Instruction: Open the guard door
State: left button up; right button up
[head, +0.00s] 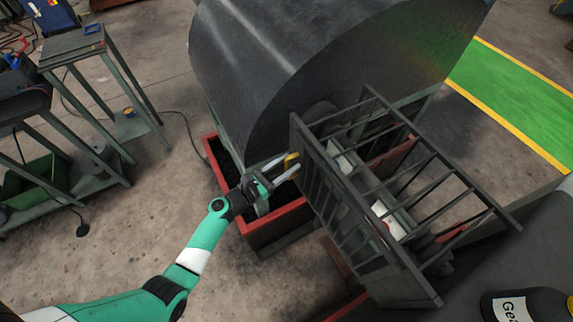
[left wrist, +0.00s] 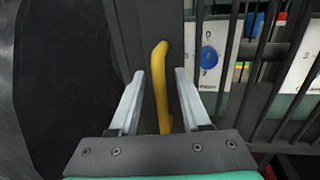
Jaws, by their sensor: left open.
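The guard door (head: 335,200) is a dark grey barred frame in front of the machine. Its barred panel also fills the right of the left wrist view (left wrist: 262,105). A yellow handle (head: 292,157) sits at the door's left upper edge. In the left wrist view the yellow handle (left wrist: 160,85) stands between the two fingers. My left gripper (head: 283,166) is open around the handle, with gaps on both sides. The handle's lower end is partly hidden by the gripper body. My right gripper is not in view.
The large dark drum housing (head: 290,60) rises behind the door, above a red-edged base (head: 275,217). A blue knob (left wrist: 208,58) shows behind the bars. A metal stand (head: 75,48) is at the left. A dark bottle (head: 525,305) is at the lower right.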

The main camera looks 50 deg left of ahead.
pick_arm(q)
grip_shut()
dwell(1.4)
